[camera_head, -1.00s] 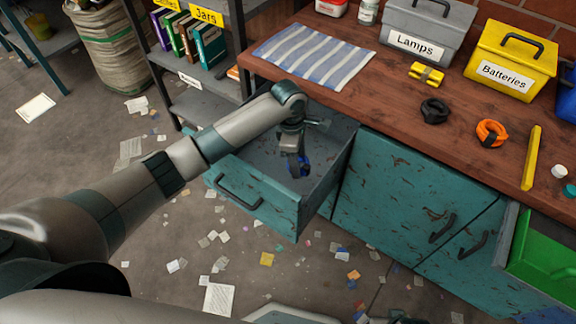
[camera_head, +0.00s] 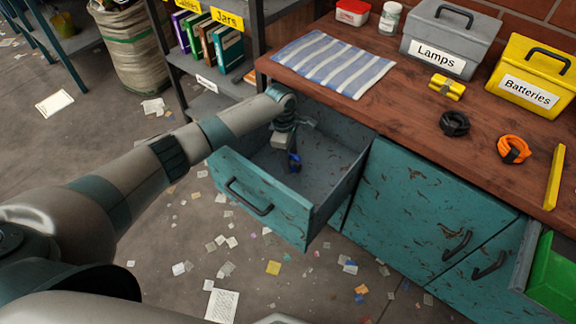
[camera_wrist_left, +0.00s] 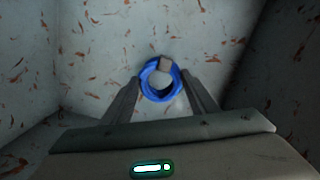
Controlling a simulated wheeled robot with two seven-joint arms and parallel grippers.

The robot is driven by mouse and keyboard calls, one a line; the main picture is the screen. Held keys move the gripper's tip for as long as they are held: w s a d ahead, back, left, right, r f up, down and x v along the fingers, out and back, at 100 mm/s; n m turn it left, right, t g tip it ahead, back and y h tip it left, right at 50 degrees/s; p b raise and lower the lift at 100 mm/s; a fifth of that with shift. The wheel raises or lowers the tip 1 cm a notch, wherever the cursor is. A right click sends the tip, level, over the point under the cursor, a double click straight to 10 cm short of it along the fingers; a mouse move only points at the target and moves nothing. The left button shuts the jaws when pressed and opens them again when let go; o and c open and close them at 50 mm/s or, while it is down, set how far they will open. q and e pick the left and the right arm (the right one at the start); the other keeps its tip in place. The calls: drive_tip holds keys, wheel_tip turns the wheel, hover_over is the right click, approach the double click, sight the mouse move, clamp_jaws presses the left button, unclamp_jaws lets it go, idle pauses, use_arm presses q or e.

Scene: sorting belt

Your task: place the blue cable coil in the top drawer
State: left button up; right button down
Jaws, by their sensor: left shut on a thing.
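The blue cable coil (camera_wrist_left: 148,84) is a small ring with a grey tie, seen between the two fingers of my left gripper (camera_wrist_left: 161,88) in the left wrist view. In the head view, my left gripper (camera_head: 292,158) points down inside the open teal drawer (camera_head: 258,196) and is shut on the coil (camera_head: 295,166). The arm partly hides the coil there. The drawer's grey walls and floor surround it in the wrist view; I cannot tell whether the coil touches the floor. My right gripper is not in view.
The wooden bench top (camera_head: 420,165) holds a black coil (camera_head: 455,123), an orange coil (camera_head: 514,149), a striped cloth (camera_head: 333,63) and labelled boxes. A shelf with books (camera_head: 222,50) stands left of the drawer. Paper scraps litter the floor.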

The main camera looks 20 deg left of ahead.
use_arm(q)
drive_tip(key=shift+w+a+f, duration=0.35)
drive_tip(key=shift+w+a, duration=0.05)
drive_tip(key=shift+a, duration=0.05)
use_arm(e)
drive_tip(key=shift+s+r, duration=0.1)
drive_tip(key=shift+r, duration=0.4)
use_arm(q)
wheel_tip(320, 180, down, 4)
drive_tip(key=shift+r+b, duration=0.25)
drive_tip(key=shift+b, duration=0.25)
drive_tip(key=shift+f, duration=0.25)
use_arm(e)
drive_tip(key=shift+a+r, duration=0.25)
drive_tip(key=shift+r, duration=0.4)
use_arm(q)
drive_tip(key=shift+f, duration=0.15)
drive_tip(key=o, duration=1.1)
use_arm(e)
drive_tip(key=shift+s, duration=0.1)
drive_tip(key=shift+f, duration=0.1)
